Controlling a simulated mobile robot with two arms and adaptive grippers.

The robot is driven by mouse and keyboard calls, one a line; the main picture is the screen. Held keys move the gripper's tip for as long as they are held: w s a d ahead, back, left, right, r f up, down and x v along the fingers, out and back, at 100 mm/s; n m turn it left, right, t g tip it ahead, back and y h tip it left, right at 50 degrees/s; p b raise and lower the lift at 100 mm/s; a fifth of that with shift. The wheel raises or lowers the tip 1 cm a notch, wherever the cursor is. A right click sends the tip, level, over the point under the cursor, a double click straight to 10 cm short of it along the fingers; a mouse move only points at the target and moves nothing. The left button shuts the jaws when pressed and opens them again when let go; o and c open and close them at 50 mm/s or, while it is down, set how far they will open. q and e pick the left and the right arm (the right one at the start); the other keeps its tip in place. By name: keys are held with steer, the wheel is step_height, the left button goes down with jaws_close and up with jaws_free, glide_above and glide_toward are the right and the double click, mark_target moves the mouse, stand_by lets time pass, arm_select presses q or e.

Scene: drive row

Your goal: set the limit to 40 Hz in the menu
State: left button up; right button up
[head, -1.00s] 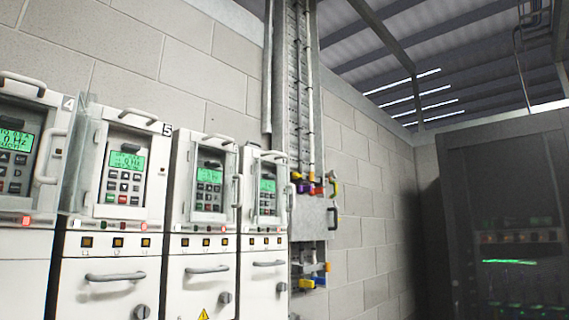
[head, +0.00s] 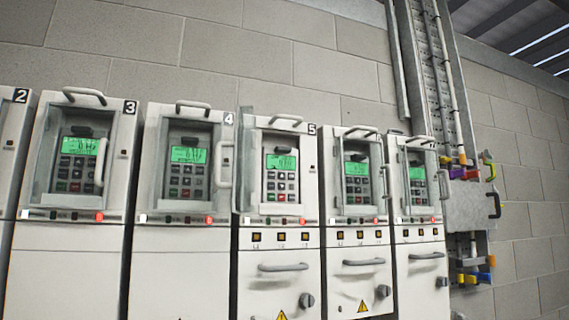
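Drive cabinet 5 (head: 279,243) stands in a row of white drives. Its clear cover (head: 245,160) appears swung open to the left, leaving the keypad panel uncovered. The panel has a lit green display (head: 281,162) above a block of keys (head: 281,185), with green and red keys at the bottom. The display text is too small to read surely, so I cannot tell which menu or value it shows. Neither of my grippers is in view.
Drives 3 (head: 75,205) and 4 (head: 184,210) stand to the left with covers shut. Two more drives (head: 358,235) stand to the right. A grey box with coloured padlocks (head: 470,210) hangs on the block wall. No floor is visible.

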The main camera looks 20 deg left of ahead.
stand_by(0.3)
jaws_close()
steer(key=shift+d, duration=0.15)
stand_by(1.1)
